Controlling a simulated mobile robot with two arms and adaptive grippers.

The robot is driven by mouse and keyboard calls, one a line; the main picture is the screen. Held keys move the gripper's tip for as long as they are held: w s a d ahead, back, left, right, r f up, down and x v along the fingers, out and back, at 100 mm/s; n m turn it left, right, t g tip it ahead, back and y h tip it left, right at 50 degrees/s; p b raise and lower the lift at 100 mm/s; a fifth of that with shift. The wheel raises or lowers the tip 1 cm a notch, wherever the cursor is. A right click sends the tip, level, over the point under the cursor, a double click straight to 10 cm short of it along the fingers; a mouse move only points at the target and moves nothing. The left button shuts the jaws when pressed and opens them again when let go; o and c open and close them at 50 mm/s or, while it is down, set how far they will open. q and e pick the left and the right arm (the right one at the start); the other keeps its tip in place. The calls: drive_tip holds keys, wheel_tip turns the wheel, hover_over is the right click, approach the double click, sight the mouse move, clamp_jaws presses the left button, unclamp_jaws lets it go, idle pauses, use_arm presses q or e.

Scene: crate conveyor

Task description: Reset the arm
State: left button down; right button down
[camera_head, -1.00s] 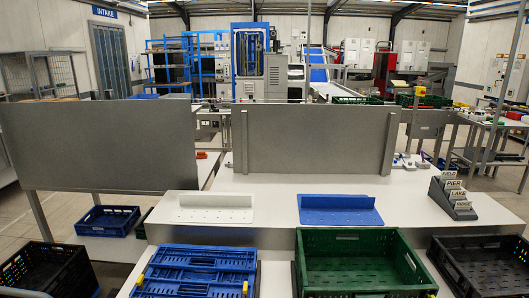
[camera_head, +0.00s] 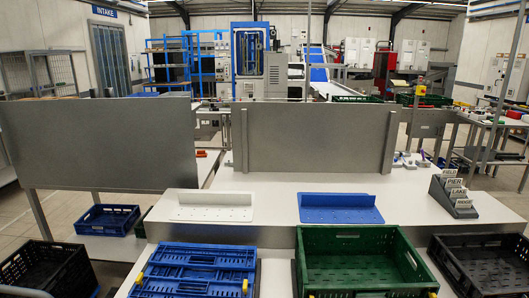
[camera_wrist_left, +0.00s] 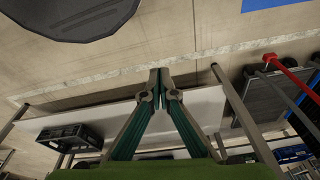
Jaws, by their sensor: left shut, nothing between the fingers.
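My left gripper (camera_wrist_left: 159,80) shows in the left wrist view with its two fingers meeting at the tips. It is shut and empty, and hangs clear of any object. In the head view neither gripper shows. A dark strip at the lower left corner of the head view is too small to identify.
In the head view a blue crate (camera_head: 196,249), an open green crate (camera_head: 360,233) and a black crate (camera_head: 47,244) stand in front. A white tray (camera_head: 212,212) and a blue tray (camera_head: 338,214) lie on the ledge behind. Grey panels (camera_head: 312,140) stand further back.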

use_arm(q)
drive_tip(key=s+a+f+g, duration=0.1)
drive_tip(key=s+a+f, duration=0.1)
drive_tip(key=s+f, duration=1.1)
drive_tip(key=shift+s+a+f, duration=0.35)
drive_tip(key=shift+s+a, duration=0.05)
drive_tip(key=shift+s, duration=0.85)
